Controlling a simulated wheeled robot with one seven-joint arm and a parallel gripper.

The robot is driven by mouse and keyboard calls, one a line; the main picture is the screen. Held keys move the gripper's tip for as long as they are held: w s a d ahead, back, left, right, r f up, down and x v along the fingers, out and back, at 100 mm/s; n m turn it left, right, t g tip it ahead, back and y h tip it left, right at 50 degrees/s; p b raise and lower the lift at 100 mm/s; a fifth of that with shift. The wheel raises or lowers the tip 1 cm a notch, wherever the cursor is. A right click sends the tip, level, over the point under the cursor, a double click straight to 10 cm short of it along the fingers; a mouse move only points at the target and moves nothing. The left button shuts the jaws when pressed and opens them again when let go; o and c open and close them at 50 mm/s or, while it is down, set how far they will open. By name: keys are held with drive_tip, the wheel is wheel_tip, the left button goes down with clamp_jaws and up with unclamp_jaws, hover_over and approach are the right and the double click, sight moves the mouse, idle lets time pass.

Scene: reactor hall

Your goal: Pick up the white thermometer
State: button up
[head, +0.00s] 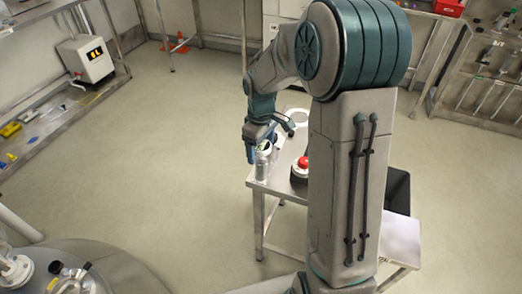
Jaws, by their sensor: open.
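My gripper (260,147) hangs over the left edge of a small metal table (259,183). Its jaws are open and point down. A pale grey cylindrical object (263,163) stands at the table edge just below the jaws; I cannot tell whether they touch it. I cannot make out a white thermometer for certain in the head view. My arm hides much of the table's middle and right side.
A red-topped button device (301,168) sits on the table, right of the gripper. A dark bin (398,191) stands to the right. Shelves line the walls, and the floor (170,150) at left is clear.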

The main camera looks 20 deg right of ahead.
sight(261, 161)
drive_tip(key=shift+f, duration=1.4)
drive_tip(key=c, duration=1.2)
drive_tip(key=shift+o, duration=0.2)
